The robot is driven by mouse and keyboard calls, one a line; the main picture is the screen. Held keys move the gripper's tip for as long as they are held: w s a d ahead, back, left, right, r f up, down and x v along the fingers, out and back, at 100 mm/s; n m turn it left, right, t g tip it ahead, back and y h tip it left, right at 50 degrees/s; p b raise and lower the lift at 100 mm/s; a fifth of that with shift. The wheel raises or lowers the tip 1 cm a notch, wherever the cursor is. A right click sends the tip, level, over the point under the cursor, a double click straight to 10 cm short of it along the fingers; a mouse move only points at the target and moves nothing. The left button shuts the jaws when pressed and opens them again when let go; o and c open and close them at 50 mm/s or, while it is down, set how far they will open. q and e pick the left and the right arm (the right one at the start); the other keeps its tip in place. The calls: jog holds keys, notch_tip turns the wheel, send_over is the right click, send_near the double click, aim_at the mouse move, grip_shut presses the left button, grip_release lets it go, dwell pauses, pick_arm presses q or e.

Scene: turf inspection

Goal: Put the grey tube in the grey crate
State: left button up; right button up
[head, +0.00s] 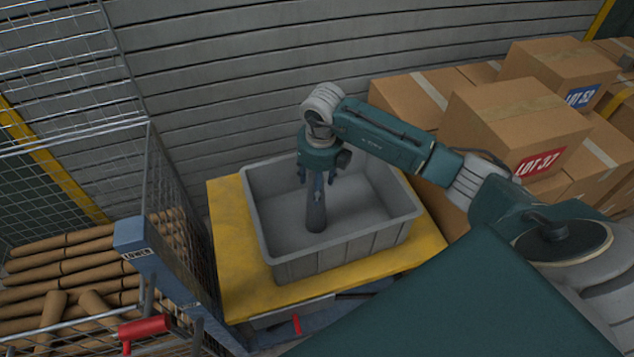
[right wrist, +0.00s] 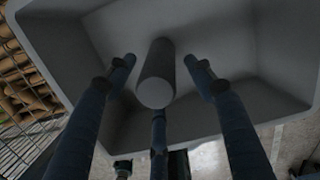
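The grey crate (head: 393,224) sits on a yellow platform, its open top facing up. The grey tube (head: 316,216) stands roughly upright inside it, and its lower end appears to be on the crate floor. My right gripper (head: 316,180) is over the crate, pointing down around the tube's upper end. In the right wrist view, the tube (right wrist: 156,78) lies between the spread fingers of the right gripper (right wrist: 159,64), with a gap on both sides. The crate's inside wall (right wrist: 65,50) is behind it. My left gripper is not in view.
A wire cage (head: 75,150) holding several brown tubes (head: 60,262) stands at the left. The yellow platform (head: 232,250) has a bare margin around the crate. Stacked cardboard boxes (head: 500,130) stand at the right. A grey slatted wall (head: 240,70) is behind.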

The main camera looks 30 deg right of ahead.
notch_tip(320, 180, up, 12)
jog(key=s+b, duration=0.1)
jog(key=shift+s+a, duration=0.15)
jog(key=shift+s, duration=0.1)
dwell(0.8)
